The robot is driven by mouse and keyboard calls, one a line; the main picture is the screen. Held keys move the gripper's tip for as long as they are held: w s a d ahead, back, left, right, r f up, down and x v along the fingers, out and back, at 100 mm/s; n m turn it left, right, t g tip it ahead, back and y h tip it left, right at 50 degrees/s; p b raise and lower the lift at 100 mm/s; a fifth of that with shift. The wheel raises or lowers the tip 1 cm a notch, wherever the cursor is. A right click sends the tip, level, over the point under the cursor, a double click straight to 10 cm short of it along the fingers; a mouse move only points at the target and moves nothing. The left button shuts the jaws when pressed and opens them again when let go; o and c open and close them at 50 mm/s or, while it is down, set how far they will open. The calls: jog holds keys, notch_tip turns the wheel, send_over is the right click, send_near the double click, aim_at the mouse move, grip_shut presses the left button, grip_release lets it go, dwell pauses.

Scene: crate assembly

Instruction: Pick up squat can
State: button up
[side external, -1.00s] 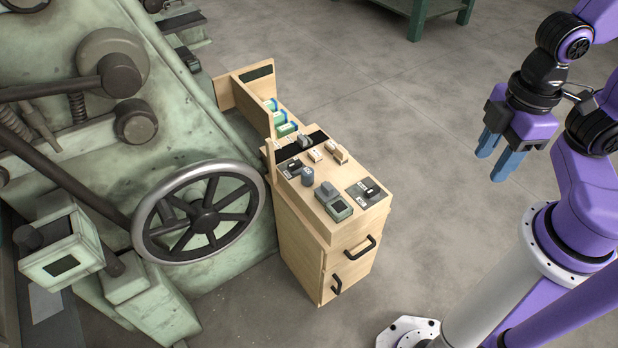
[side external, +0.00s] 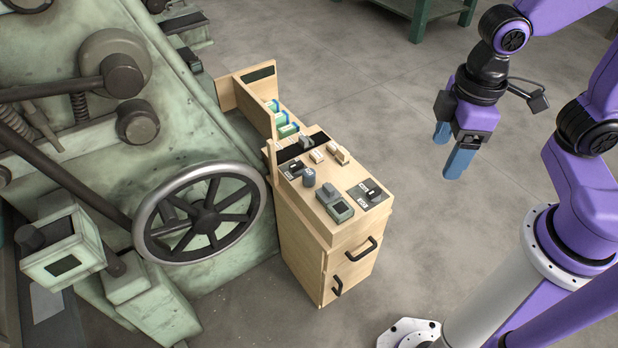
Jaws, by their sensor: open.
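A small dark grey-blue can (side external: 309,178), short and round, stands upright on the light wooden cabinet top (side external: 331,222), left of its middle. It is the only can-like thing I can make out. My gripper (side external: 450,152) has blue fingers and a purple body. It is open and empty, in the air to the right of the cabinet, well apart from the can. The fingers point down.
Around the can sit a dark block (side external: 293,169), a grey-green boxy device (side external: 334,201), a black part on a grey plate (side external: 369,192) and small wooden blocks (side external: 340,155). Green-blue boxes (side external: 284,126) stand behind. A machine handwheel (side external: 203,214) is close on the left.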

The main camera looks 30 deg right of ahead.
jog(key=w+a+f+m, duration=0.3)
jog(key=w+a, duration=0.2)
jog(key=w, duration=0.7)
jog(key=m+t, duration=0.1)
jog(key=m, duration=0.9)
send_over(310, 172)
jog(key=s, duration=0.1)
notch_tip(310, 172, down, 20)
jog(key=f, duration=0.7)
jog(key=w+f, duration=0.1)
jog(key=f, duration=0.3)
jog(key=shift+w, duration=0.1)
jog(key=shift+f, duration=2.75)
